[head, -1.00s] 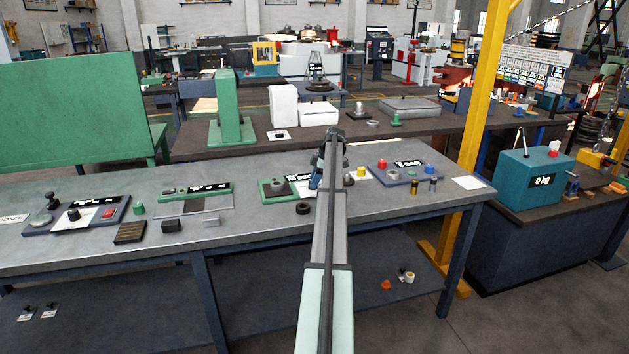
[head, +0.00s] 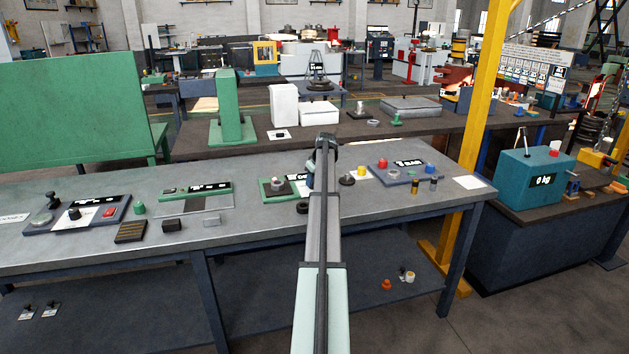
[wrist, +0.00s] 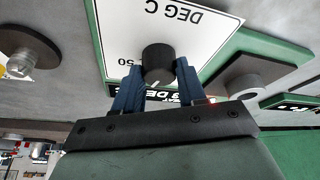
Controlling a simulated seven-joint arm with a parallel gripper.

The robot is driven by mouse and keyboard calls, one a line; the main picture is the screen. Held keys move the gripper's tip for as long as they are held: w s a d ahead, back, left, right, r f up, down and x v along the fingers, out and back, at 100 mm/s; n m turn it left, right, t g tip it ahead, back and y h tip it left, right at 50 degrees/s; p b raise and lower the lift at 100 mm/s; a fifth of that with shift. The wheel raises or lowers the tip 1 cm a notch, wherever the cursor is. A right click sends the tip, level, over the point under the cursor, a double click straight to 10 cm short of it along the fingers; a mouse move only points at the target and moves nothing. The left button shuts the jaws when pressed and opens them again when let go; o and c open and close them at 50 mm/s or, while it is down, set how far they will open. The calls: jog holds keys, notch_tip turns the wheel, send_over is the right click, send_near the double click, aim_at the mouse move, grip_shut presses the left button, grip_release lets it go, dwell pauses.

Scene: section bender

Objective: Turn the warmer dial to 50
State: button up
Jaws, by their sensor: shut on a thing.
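The warmer dial (wrist: 159,60) is a dark round knob on a white plate (wrist: 205,28) printed "DEG C" and "50", which reads upside down in the wrist view. A short pale mark shows on the knob's side facing my gripper, near the printed 50. My gripper (wrist: 160,75) has its two blue fingers on either side of the knob, shut on it. In the head view my gripper (head: 311,168) is at the right end of the green warmer unit (head: 266,196); my arm hides the dial there. The warmer's black display (wrist: 290,101) is partly covered by my gripper, its number unclear.
A grey ring-shaped piece (wrist: 243,87) sits on a dark pad of the warmer. A dark conical piece (head: 347,180) and a blue-grey panel with coloured knobs (head: 402,176) stand to the right.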

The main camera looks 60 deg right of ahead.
jog(key=m, duration=0.2)
jog(key=m+g+h, duration=0.1)
jog(key=m, duration=0.1)
jog(key=shift+w+a+m+h, duration=0.1)
jog(key=shift+m+h, duration=0.2)
jog(key=shift+w+m+g+h, duration=0.15)
jog(key=shift+m+g, duration=0.25)
jog(key=shift+m, duration=0.7)
jog(key=shift+s+m+g+h, duration=0.1)
jog(key=shift+m+g+h, duration=0.25)
jog(key=shift+m, duration=0.75)
jog(key=o, duration=1)
jog(key=shift+o, duration=0.2)
jog(key=v, duration=1.4)
jog(key=shift+w, duration=0.2)
